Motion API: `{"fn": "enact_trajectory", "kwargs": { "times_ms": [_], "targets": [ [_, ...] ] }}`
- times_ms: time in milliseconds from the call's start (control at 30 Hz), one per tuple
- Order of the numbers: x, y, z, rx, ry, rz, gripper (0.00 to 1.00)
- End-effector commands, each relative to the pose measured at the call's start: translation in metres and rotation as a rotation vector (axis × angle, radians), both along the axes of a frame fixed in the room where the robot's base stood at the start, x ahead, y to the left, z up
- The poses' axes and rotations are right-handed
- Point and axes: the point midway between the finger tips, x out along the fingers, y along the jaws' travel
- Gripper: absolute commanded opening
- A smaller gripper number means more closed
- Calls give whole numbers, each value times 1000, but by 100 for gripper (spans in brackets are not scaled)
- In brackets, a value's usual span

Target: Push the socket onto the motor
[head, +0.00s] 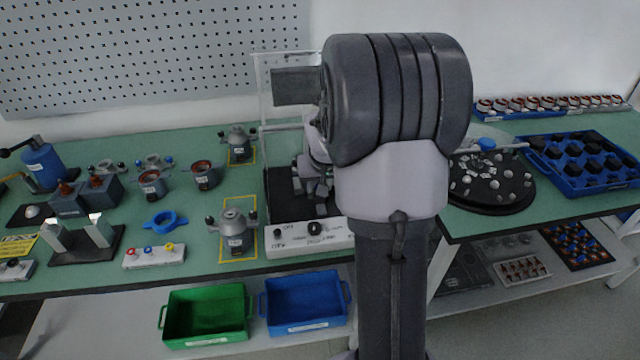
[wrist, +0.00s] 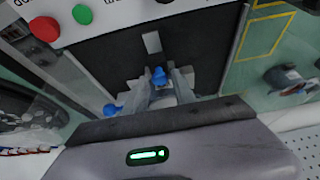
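My gripper (head: 318,172) is inside the clear-walled test station, low over its black base plate (head: 282,190). In the head view my arm partly hides it. In the wrist view the gripper's grey fingers (wrist: 160,92) point at the black base. A blue-tipped part (wrist: 159,75) shows between or just beyond them, and a second blue knob (wrist: 111,110) shows to the left. I cannot tell whether these belong to the socket or the motor. The finger gap is too small and hidden to judge, and the motor itself is not clearly seen.
A control box (head: 310,238) stands at the station's front. Motor-like units stand left of it, one in a front yellow frame (head: 236,230) and one behind (head: 238,144). A round black tray (head: 490,182) and a blue rack (head: 580,162) are right. Bins (head: 205,313) sit below.

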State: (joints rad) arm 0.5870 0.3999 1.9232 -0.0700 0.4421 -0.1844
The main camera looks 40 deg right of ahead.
Motion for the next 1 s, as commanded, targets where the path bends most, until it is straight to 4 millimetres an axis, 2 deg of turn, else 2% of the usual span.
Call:
{"fn": "enact_trajectory", "kwargs": {
  "times_ms": [267, 667, 1000],
  "targets": [
    [-2, 1, 6, 0, 0, 0, 32],
    [-21, 13, 55, 0, 0, 0, 32],
    [-22, 13, 54, 1, 1, 0, 32]
  ]
}}
